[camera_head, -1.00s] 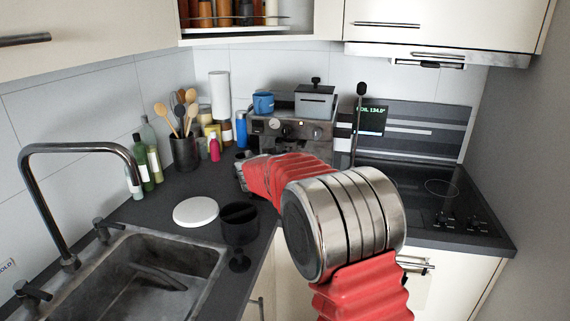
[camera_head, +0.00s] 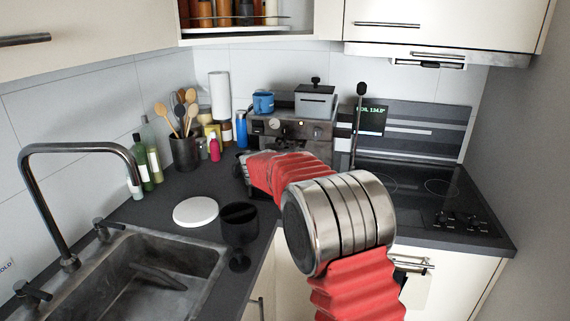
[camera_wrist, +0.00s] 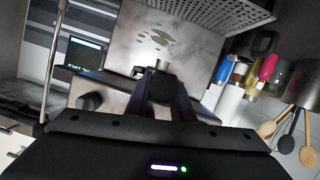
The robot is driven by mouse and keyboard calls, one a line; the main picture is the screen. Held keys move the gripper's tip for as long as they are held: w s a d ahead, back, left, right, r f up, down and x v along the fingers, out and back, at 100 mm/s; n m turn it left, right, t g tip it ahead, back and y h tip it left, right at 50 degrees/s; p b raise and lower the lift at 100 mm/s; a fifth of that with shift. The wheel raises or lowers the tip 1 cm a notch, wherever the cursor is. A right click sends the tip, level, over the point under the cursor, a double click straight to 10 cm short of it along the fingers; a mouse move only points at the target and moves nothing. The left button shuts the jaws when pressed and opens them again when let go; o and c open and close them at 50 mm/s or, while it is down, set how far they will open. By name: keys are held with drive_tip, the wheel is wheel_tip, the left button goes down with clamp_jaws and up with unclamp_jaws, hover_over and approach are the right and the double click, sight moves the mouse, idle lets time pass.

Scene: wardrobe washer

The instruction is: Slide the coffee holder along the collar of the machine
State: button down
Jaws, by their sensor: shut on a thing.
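The coffee machine (camera_head: 292,130) stands at the back of the counter, with a blue mug and a grey box on top. My gripper (camera_head: 246,160) is low at the machine's front left, mostly hidden behind my red-sleeved arm. In the wrist view my gripper (camera_wrist: 164,90) is shut on the dark handle of the coffee holder (camera_wrist: 162,88). A small silvery part (camera_wrist: 160,66) shows just beyond the handle, against the machine's steel surface (camera_wrist: 170,35). The collar cannot be made out, so I cannot tell how the holder sits in it.
A black cup-shaped stand (camera_head: 239,225) and a white round plate (camera_head: 196,211) are on the near counter beside the sink (camera_head: 150,265). A utensil pot (camera_head: 185,153) and several bottles stand left of the machine. The hob (camera_head: 430,195) is to the right.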

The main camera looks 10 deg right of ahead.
drive_tip(key=shift+r, duration=0.15)
drive_tip(key=c, duration=1.1)
unclamp_jaws()
drive_tip(key=shift+f, duration=0.2)
drive_tip(key=shift+s+r, duration=0.1)
drive_tip(key=shift+s, duration=0.05)
drive_tip(key=shift+s+a+r, duration=0.2)
drive_tip(key=shift+s+a, duration=0.15)
drive_tip(key=shift+s, duration=0.15)
drive_tip(key=v, duration=1.2)
drive_tip(key=shift+s+f, duration=0.1)
drive_tip(key=shift+s, duration=0.1)
